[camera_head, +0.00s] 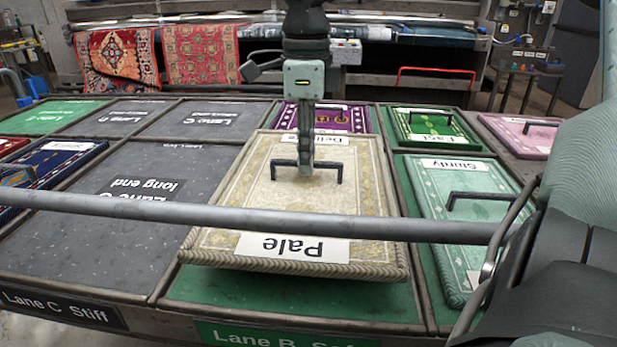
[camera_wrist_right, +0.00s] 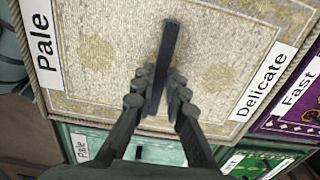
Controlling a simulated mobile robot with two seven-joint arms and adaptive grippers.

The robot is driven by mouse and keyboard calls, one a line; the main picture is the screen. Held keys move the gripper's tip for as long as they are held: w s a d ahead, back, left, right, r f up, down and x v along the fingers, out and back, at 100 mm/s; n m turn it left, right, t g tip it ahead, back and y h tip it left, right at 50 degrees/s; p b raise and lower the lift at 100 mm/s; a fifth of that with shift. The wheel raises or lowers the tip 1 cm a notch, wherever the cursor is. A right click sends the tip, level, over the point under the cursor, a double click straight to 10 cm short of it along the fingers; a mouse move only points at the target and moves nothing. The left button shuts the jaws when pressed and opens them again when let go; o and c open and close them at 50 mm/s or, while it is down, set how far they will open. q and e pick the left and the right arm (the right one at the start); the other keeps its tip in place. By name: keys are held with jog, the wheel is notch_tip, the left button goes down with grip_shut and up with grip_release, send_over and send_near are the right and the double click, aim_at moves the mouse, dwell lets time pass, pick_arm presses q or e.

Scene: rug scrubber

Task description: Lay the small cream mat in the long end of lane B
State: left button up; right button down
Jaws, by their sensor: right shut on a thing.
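The cream mat (camera_head: 225,210) has a pale patterned face, a braided edge and labels reading "Pale" and "Delicate". My right gripper (camera_head: 306,172) is shut on the mat's dark bar handle (camera_head: 340,165), which also shows in the wrist view (camera_wrist_right: 168,45). The mat hangs over the long end of lane B (camera_head: 290,297), whose green floor shows past the mat's front edge. The mat looks raised and roughly level; its exact gap to the floor is hidden. My left gripper is not in view.
A mint-green "Sturdy" mat (camera_head: 470,225) lies just right of lane B. A purple mat (camera_head: 345,118) lies behind the cream one. The grey long end of lane C (camera_head: 115,245) at left is bare. Dark dividers separate the lanes.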

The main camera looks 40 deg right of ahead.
aim_at(307, 181)
notch_tip(307, 181, down, 4)
jog(key=shift+f, duration=0.1)
dwell(0.4)
jog(key=c, duration=1.5)
grip_release()
jog(key=shift+c, duration=0.2)
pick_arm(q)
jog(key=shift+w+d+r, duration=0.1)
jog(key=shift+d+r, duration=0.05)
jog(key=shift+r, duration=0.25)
